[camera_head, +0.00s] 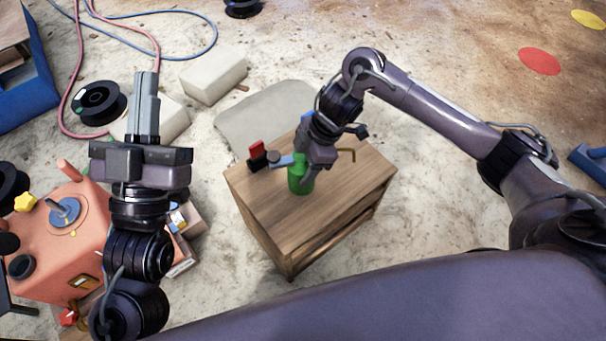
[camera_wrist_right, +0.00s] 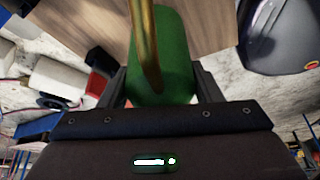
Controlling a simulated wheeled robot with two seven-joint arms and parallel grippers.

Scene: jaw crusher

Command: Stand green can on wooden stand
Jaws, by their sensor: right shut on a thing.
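The green can (camera_head: 299,181) is at the top of the wooden stand (camera_head: 270,205), near its middle. My right gripper (camera_head: 305,172) is shut on the can from above and hides part of it. In the right wrist view the can (camera_wrist_right: 170,60) sits between the fingers, with a brass-coloured bar crossing in front of it. Whether the can's base touches the wood cannot be told. My left gripper (camera_head: 146,90) is away to the left, pointing up the picture with its fingers close together and nothing seen between them.
An orange machine (camera_head: 60,245) stands at the left below my left arm. Pale blocks (camera_head: 213,76), a black spool (camera_head: 98,102) and hoses lie on the floor.

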